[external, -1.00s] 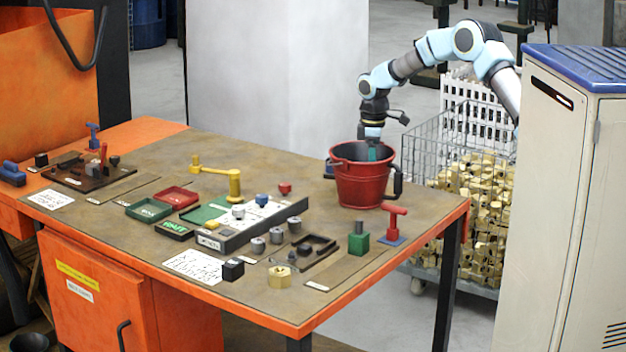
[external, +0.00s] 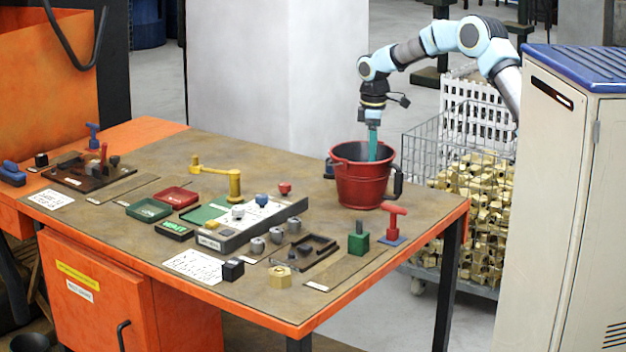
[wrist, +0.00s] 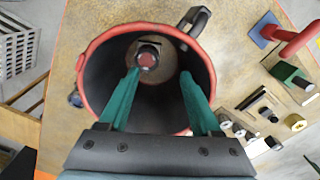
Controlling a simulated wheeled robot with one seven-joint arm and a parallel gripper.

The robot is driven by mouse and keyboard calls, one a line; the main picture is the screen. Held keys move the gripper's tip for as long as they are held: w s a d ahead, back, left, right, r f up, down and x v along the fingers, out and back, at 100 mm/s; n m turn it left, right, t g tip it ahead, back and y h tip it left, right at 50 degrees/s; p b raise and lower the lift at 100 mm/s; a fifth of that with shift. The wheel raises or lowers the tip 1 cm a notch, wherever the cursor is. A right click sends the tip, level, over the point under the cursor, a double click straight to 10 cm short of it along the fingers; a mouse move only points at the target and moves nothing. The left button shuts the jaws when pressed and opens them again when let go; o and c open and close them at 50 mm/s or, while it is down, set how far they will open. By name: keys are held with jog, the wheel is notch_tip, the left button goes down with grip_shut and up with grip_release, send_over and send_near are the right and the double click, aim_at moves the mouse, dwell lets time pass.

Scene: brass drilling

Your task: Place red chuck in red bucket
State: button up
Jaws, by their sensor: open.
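The red bucket (external: 363,188) stands upright at the right end of the table, with its black handle on its right side. My gripper (external: 373,157) hangs above it, fingertips at about the bucket's mouth. In the wrist view the teal fingers of my gripper (wrist: 160,77) are spread apart with nothing between them. A chuck with a red face and dark rim (wrist: 146,61) shows inside the bucket (wrist: 205,52), beyond the left fingertip and apart from the inner wall as far as I can tell. In the external view the bucket's wall hides it.
A red T-handled tool (external: 394,222) and a green block (external: 358,242) stand just in front of the bucket. A small red-topped piece (external: 285,188) stands left of it. A wire cart (external: 470,215) of brass parts is behind the table, a cabinet (external: 550,200) at right.

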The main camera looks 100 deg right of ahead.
notch_tip(320, 180, up, 8)
jog(key=b, duration=0.1)
jog(key=shift+r, duration=0.15)
jog(key=w+a+f+n, duration=0.15)
jog(key=w+a, duration=0.45)
jog(key=a, duration=0.8)
jog(key=w+a+f, duration=0.3)
jog(key=w+a, duration=0.3)
jog(key=a, duration=0.7)
jog(key=s+a+f, duration=0.2)
jog(key=s+a, duration=0.1)
jog(key=a, duration=0.5)
jog(key=s+a+f+t, duration=0.1)
jog(key=s+a, duration=0.3)
jog(key=a, duration=0.5)
jog(key=s+a+f, duration=0.3)
jog(key=s+a, duration=0.1)
jog(key=a, duration=0.5)
jog(key=shift+t, duration=0.3)
